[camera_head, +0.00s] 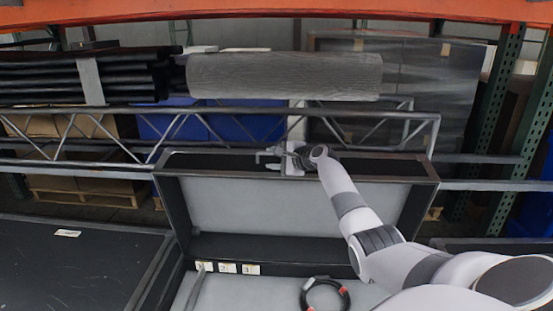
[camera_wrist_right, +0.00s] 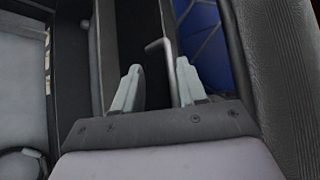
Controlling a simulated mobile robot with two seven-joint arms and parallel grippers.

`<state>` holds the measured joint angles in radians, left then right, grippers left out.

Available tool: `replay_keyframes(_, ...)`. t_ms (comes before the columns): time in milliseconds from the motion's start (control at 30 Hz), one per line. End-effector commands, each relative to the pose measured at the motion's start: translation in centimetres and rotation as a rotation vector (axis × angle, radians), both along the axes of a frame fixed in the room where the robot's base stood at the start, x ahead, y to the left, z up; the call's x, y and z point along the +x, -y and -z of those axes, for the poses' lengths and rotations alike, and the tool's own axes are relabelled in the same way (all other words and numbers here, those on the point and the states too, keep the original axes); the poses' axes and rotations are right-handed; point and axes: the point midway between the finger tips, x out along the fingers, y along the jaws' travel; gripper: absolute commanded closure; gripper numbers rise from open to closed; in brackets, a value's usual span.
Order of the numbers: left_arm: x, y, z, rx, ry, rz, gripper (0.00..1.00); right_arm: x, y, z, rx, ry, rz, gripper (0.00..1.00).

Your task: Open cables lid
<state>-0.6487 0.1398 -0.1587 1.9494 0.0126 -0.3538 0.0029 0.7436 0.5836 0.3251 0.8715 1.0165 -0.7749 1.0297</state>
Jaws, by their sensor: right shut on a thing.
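The cables lid (camera_head: 300,205) stands raised at the back of its black tote (camera_head: 165,285), its grey inner face toward me. Inside the tote, on a grey floor, lies a coiled black cable with red bands (camera_head: 346,297), partly cut off by the frame. My right gripper (camera_head: 270,158) is at the lid's top edge, left of centre. In the right wrist view my right gripper (camera_wrist_right: 158,65) has a thin bent grey handle (camera_wrist_right: 170,70) between its fingers and is shut on it. My left gripper is not in view.
A closed black tote (camera_head: 60,265) lies at the left. Behind the lid are a metal truss rail (camera_head: 70,112), a grey roll (camera_head: 285,76) and black tubes (camera_head: 125,77). Blue bins (camera_head: 165,125) and a wooden pallet (camera_head: 80,190) stand farther back.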

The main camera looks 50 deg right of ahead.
Motion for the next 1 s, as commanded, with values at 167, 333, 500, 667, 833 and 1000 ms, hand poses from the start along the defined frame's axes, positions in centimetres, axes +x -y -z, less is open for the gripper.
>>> replay_keyframes(167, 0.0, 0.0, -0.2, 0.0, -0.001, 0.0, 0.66, -0.8, -0.1, 0.3, 0.003, -0.012, -0.004, 0.65)
replay_keyframes(333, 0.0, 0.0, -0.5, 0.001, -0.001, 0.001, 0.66, -2.3, -0.1, -0.2, -0.001, -0.013, -0.002, 0.65)
replay_keyframes(500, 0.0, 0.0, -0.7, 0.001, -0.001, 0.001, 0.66, -4.1, -0.1, -1.0, -0.002, -0.007, -0.001, 0.65)
replay_keyframes(667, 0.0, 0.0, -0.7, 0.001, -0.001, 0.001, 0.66, -5.6, -0.1, -1.7, -0.001, -0.004, -0.001, 0.65)
replay_keyframes(833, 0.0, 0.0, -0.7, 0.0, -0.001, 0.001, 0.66, -6.5, -0.1, -2.1, -0.001, -0.002, 0.0, 0.65)
replay_keyframes(1000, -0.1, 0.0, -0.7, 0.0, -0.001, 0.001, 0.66, -6.8, -0.2, -2.3, 0.0, -0.001, 0.0, 0.65)
